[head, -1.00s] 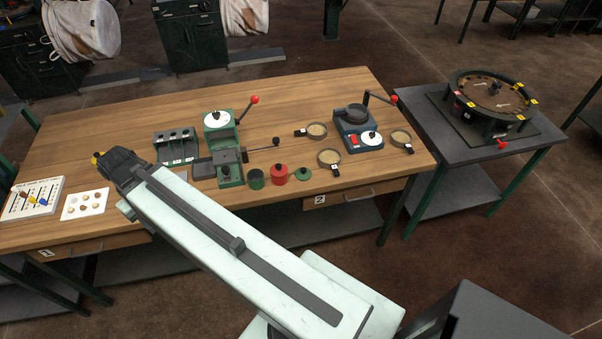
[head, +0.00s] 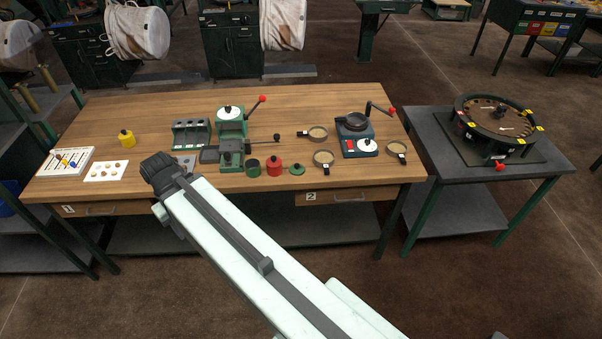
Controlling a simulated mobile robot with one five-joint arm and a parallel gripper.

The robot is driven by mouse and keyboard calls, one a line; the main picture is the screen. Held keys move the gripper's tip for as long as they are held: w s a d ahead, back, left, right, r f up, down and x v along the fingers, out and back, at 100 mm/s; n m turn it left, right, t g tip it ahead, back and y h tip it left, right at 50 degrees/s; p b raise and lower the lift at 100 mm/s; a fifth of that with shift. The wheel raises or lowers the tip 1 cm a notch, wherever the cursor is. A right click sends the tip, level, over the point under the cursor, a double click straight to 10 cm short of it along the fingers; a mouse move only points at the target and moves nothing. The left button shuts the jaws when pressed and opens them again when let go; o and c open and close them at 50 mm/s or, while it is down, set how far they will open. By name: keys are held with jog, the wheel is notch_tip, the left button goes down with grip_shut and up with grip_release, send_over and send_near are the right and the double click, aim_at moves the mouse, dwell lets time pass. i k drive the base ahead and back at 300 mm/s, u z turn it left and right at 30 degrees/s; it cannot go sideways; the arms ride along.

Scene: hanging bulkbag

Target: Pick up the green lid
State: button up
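The green lid (head: 297,169), a small disc with a dark knob, lies flat on the wooden table near its front edge. It is just right of the red canister (head: 275,169), which has a lid on. The open green canister (head: 253,168) stands left of the red one. My gripper (head: 158,168) is at the table's front left, well to the left of the green lid and apart from it. I see it from behind and above, so its fingertips are hidden and I cannot tell whether it is open.
Green machine with a lever (head: 231,123) stands behind the canisters. Several sieves, one being a labelled sieve (head: 323,158), and a blue-grey grinder (head: 357,138) are to the right. A yellow canister (head: 127,139) stands beyond my gripper. The table (head: 330,100) is clear along its back.

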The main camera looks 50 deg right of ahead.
aim_at(296, 168)
jog(key=u, duration=0.3)
jog(key=i, duration=1)
